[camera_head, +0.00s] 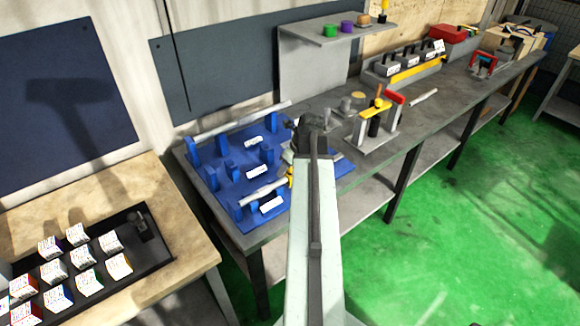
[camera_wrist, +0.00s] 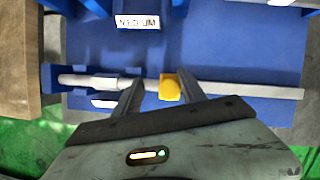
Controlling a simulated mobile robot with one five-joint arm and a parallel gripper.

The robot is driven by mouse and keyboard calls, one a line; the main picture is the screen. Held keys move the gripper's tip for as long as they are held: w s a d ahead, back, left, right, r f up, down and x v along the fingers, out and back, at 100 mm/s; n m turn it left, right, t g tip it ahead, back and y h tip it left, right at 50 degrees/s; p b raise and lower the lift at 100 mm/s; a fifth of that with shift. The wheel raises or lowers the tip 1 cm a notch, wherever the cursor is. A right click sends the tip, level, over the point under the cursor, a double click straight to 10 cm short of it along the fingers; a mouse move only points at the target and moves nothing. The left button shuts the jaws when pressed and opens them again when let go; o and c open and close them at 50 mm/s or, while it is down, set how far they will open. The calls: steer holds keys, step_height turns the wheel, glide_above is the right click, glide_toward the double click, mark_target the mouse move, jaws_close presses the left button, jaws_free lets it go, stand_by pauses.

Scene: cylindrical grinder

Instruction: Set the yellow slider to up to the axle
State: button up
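The yellow slider (camera_wrist: 170,87) sits on a grey axle (camera_wrist: 245,89) that lies across the blue rack (camera_wrist: 225,45). In the wrist view my gripper (camera_wrist: 160,82) is open, with one finger on each side of the slider. The slider is close to the right finger, and a gap shows on its left. Whether the right finger touches it, I cannot tell. In the head view the slider (camera_head: 290,178) shows beside my arm, which hides part of the axle (camera_head: 255,193). A wider, lighter section of the axle (camera_wrist: 90,81) lies left of the gripper.
The blue rack (camera_head: 225,175) stands on a grey workbench (camera_head: 265,237), with another rod (camera_head: 235,121) at its back. A stand with a red handle and yellow top (camera_head: 375,133) is on the bench to the right. A wooden table (camera_head: 190,255) with a black tray is at left.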

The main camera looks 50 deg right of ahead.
steer(key=shift+s+d, duration=0.25)
steer(key=shift+d, duration=0.05)
steer(key=p+v, duration=0.7)
steer(key=shift+r, duration=0.3)
steer(key=shift+s, duration=0.15)
